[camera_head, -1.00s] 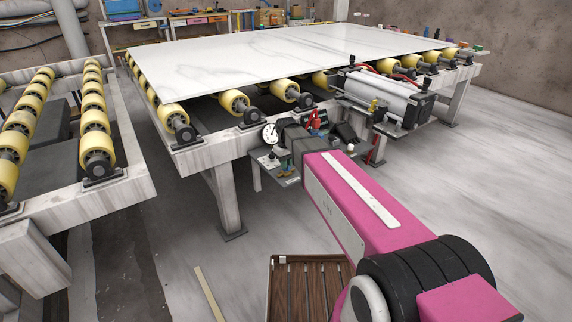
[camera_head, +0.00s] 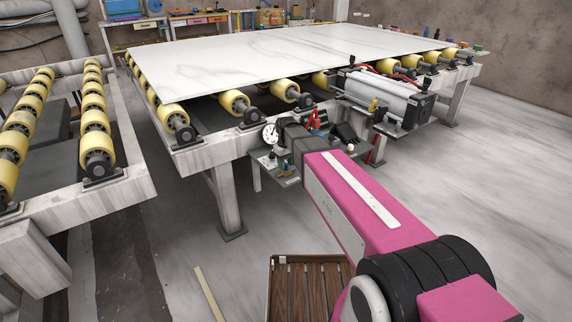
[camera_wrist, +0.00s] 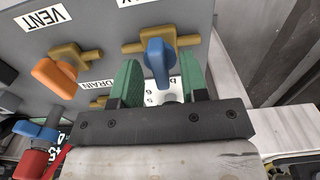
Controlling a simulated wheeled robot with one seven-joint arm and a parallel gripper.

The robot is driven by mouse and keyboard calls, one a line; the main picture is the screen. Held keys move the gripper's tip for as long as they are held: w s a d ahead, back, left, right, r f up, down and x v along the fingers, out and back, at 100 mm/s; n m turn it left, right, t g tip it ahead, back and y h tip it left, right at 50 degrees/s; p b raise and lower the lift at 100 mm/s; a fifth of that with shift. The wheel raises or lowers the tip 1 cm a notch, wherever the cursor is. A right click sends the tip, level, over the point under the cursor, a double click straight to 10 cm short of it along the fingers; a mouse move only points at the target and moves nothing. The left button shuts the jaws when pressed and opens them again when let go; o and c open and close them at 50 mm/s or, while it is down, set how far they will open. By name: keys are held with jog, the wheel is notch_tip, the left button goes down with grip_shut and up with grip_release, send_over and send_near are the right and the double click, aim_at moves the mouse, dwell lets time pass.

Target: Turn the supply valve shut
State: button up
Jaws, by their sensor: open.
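In the wrist view, a blue lever handle (camera_wrist: 157,60) sits on a brass valve on a grey panel (camera_wrist: 98,28). The label above it is cut off by the picture's edge, so I cannot read it whole. My gripper (camera_wrist: 160,62) is open, with one green finger on each side of the blue handle. Gaps show between fingers and handle; I cannot tell the depth. In the head view, my wrist hides most of the valve panel (camera_head: 273,160) at the table's front edge.
An orange-handled valve (camera_wrist: 54,76) under a VENT label stands left of my gripper. A DRAIN label (camera_wrist: 97,85) lies close to the left finger. A pressure gauge (camera_head: 269,134) stands beside my wrist. The roller table (camera_head: 190,155) bears a white slab (camera_head: 290,52).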

aim_at(286, 164)
notch_tip(286, 164, up, 10)
jog(key=shift+r, duration=0.25)
dwell(0.3)
jog(key=s+d+f+m, duration=0.7)
jog(key=s+d+f, duration=0.8)
jog(key=s+d, duration=0.3)
jog(key=shift+s+d+f, duration=0.2)
jog(key=shift+s+d, duration=0.1)
jog(key=shift+d, duration=0.25)
dwell(0.5)
